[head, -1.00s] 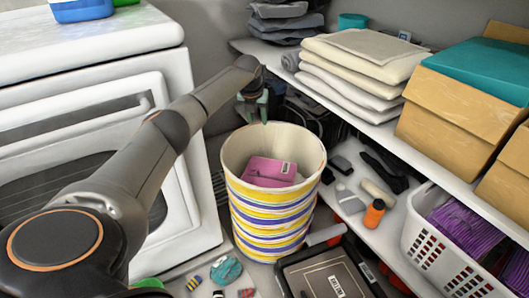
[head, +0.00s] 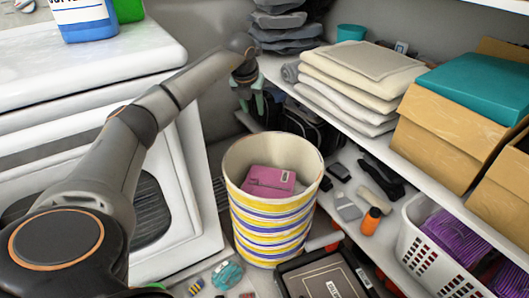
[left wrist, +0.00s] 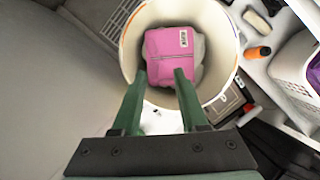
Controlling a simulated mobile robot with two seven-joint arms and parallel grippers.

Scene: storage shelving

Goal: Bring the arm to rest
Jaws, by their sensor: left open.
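My left arm reaches in from the left in the head view. Its left gripper (head: 251,102) is open and empty, above and beyond the rim of a yellow, white and purple striped bin (head: 270,222). In the left wrist view the two green fingers (left wrist: 160,76) are spread apart over the near side of the bin (left wrist: 131,48), with nothing between them. A pink item with a white label (head: 268,182) lies inside the bin; it also shows in the left wrist view (left wrist: 168,57). My right gripper is not in view.
A white appliance (head: 182,190) stands at the left with a blue bottle (head: 86,22) on top. At the right, a shelf holds folded cloths (head: 350,85) and cardboard boxes (head: 455,115). Below are an orange bottle (head: 371,221) and a white basket (head: 428,258). Small items lie around the bin.

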